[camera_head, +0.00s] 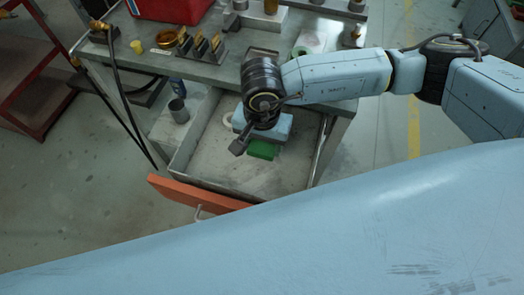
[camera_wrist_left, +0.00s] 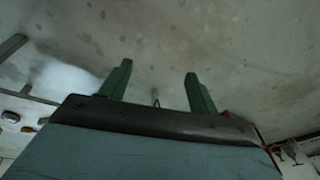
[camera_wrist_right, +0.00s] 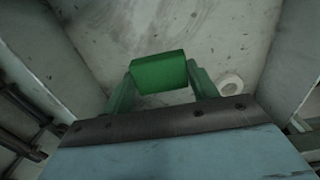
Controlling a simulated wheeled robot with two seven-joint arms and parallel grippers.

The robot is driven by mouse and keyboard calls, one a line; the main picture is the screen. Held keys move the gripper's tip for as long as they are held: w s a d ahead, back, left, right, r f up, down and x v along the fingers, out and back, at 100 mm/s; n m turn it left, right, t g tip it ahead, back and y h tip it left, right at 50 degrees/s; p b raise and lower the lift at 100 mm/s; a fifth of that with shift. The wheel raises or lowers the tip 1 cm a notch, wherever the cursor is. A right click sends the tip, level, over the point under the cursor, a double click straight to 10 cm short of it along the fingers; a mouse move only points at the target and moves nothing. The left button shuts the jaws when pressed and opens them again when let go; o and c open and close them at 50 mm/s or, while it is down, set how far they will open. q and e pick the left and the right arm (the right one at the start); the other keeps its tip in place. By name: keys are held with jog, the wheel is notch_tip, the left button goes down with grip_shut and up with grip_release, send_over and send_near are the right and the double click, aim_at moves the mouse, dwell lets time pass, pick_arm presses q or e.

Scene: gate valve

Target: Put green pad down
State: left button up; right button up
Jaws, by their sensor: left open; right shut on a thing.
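The green pad (camera_wrist_right: 158,71) is a small green block between the fingertips of my right gripper (camera_wrist_right: 158,84), which is shut on it. In the head view the green pad (camera_head: 262,150) shows over the open drawer (camera_head: 215,165), partly hidden by my right wrist. I cannot tell whether the pad touches the drawer floor. My left gripper (camera_wrist_left: 155,85) is open and empty in the left wrist view, with bare grey surface beyond it. It does not show in the head view.
A white ring (camera_wrist_right: 230,84) lies on the drawer floor beside the pad. The drawer has an orange front (camera_head: 190,192). Above it, the grey workbench (camera_head: 215,72) holds a red box (camera_head: 170,8), brass parts and a white roll (camera_head: 309,43).

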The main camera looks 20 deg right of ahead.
aim_at(262, 146)
notch_tip(262, 146, down, 4)
jog(key=shift+r+b, duration=0.25)
jog(key=shift+b, duration=0.15)
pick_arm(q)
jog(key=shift+w+d+r, duration=0.3)
jog(key=shift+r, duration=0.25)
jog(key=shift+w+d+r, duration=0.25)
jog(key=shift+d+r, duration=0.05)
jog(key=shift+r, duration=0.2)
pick_arm(e)
jog(key=shift+f, duration=0.15)
pick_arm(q)
jog(key=shift+w+d+r, duration=0.1)
jog(key=shift+d+r, duration=0.05)
jog(key=shift+r, duration=0.1)
pick_arm(e)
jog(key=shift+f, duration=0.15)
jog(key=o, duration=1)
jog(key=shift+o, duration=0.2)
pick_arm(q)
jog(key=shift+r, duration=0.1)
pick_arm(e)
jog(key=shift+r, duration=0.2)
